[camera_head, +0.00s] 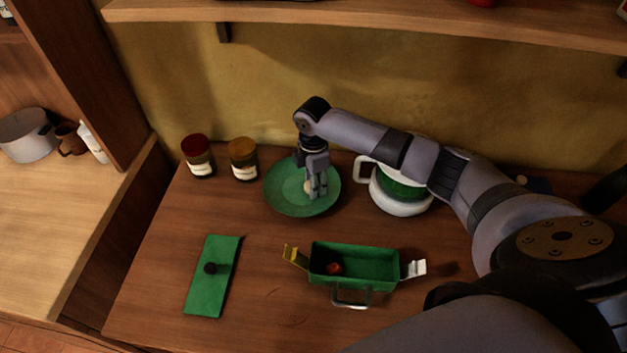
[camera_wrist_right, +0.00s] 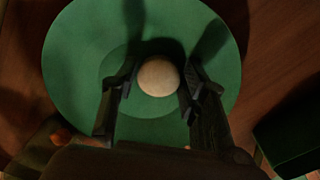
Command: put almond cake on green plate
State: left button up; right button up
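The almond cake (camera_wrist_right: 158,77), small, round and pale, shows between the fingertips of my right gripper (camera_wrist_right: 160,85) in the right wrist view. Both fingers look to be against its sides. The green plate (camera_head: 290,205) stands on the counter, and the gripper (camera_head: 316,192) points down over its middle in the head view. There the cake (camera_head: 307,186) shows beside the fingers, low over the plate or on it; I cannot tell if it touches. My left gripper is not in view.
A green box (camera_head: 380,284) with open latches holds a small dark red item (camera_head: 333,268). Its green lid (camera_head: 222,262) lies to the left. Two jars (camera_head: 198,160) stand left of the plate, and a white-and-green pot (camera_head: 405,205) stands right. A shelf (camera_head: 380,17) runs above.

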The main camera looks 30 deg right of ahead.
jog(key=shift+r, duration=0.55)
notch_tip(320, 180, up, 11)
jog(key=b, duration=0.1)
jog(key=shift+r+b, duration=0.15)
jog(key=shift+b, duration=0.2)
jog(key=shift+a, duration=0.1)
